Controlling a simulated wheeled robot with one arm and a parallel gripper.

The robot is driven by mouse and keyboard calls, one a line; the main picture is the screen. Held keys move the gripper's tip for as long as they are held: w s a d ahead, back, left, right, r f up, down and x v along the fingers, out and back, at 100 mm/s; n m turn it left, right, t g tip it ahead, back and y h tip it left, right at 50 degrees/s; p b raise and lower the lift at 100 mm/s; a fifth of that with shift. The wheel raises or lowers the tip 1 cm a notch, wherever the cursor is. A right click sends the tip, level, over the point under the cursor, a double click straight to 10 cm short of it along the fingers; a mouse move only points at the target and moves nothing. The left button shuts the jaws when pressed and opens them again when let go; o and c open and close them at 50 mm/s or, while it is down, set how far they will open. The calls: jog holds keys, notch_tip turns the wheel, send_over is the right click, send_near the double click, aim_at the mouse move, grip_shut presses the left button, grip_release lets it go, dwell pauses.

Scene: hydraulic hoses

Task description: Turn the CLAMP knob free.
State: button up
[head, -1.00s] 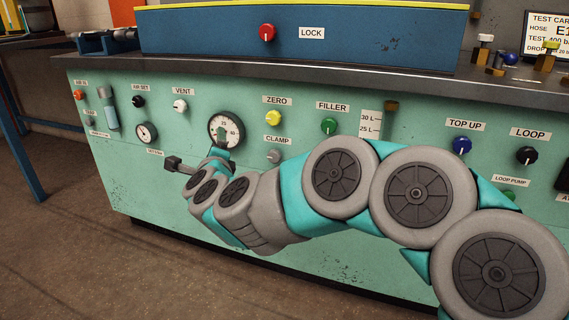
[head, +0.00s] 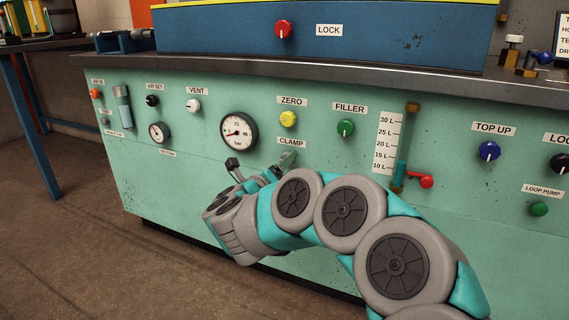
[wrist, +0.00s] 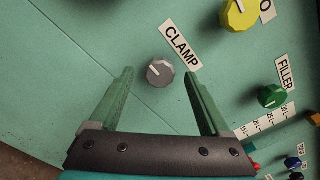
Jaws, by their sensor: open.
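The CLAMP knob (wrist: 160,72) is a small grey faceted knob with a white pointer line, on the green panel beside its CLAMP label (wrist: 182,47). In the wrist view my gripper (wrist: 159,74) is open, with one green finger on each side of the knob. A gap shows between the knob and both fingers; I cannot tell the depth left to the panel. In the head view my gripper (head: 284,161) is just below the CLAMP label (head: 291,142), and the knob is hidden behind it.
The yellow ZERO knob (head: 288,119) is above, and the green FILLER knob (head: 345,128) is to the right. The pressure gauge (head: 238,132) is on the left. A red-handled valve (head: 426,181) sticks out below the level scale (head: 387,143). The counter edge (head: 330,74) runs above.

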jog(key=shift+x, duration=0.85)
jog(key=shift+c, duration=0.3)
grip_shut()
jog(key=shift+r+n+p, duration=0.1)
jog(key=shift+n+p, duration=0.2)
jog(key=shift+f+n+p, duration=0.15)
jog(key=shift+n+p, duration=3.5)
jog(key=shift+n, duration=0.7)
jog(key=shift+f+n+p, duration=0.1)
jog(key=shift+n+p, duration=3.55)
jog(key=shift+n, duration=0.7)
